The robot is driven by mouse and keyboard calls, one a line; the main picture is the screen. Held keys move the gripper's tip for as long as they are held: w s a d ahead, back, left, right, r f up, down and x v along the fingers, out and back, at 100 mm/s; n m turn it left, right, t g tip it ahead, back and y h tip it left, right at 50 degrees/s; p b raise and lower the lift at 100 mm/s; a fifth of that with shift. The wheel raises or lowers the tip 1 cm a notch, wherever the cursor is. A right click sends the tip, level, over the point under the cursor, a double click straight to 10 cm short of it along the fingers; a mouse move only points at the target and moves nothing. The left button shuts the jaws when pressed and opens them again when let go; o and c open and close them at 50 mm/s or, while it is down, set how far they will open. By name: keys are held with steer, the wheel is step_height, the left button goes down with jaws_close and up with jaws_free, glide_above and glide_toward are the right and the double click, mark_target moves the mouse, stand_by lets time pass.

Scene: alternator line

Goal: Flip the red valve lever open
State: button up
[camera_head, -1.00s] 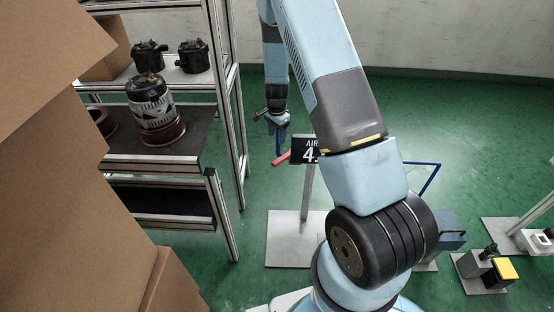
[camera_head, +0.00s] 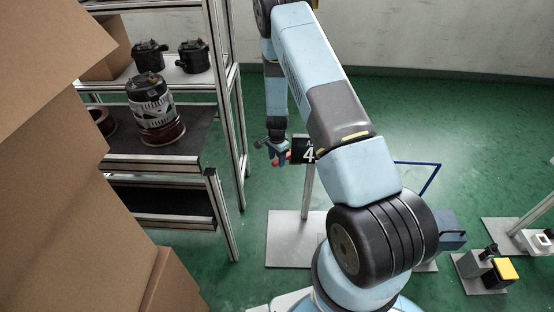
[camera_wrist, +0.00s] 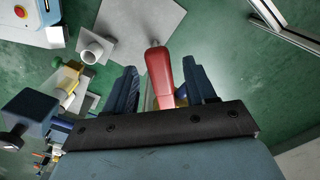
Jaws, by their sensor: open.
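The red valve lever (camera_wrist: 160,72) shows in the wrist view, between the two blue fingers of my gripper (camera_wrist: 165,88). The fingers are open, with a gap on each side of the lever. The lever's far end is rounded and points away toward a pale plate; its near end is hidden behind the dark gripper body. In the head view my gripper (camera_head: 280,160) is beside the black sign marked 4 (camera_head: 303,151), and only small red bits of the lever (camera_head: 287,156) show at the fingers.
A metal shelf (camera_head: 229,215) with dark parts stands at left, close to my gripper. Cardboard boxes (camera_head: 50,200) fill the near left. The sign's post rises from a grey floor plate (camera_head: 285,240). A yellow-topped box (camera_head: 507,270) stands at right. Green floor is clear behind.

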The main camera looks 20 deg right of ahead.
steer(key=shift+f, duration=0.35)
jaws_close()
stand_by(0.4)
steer(key=shift+w, duration=0.1)
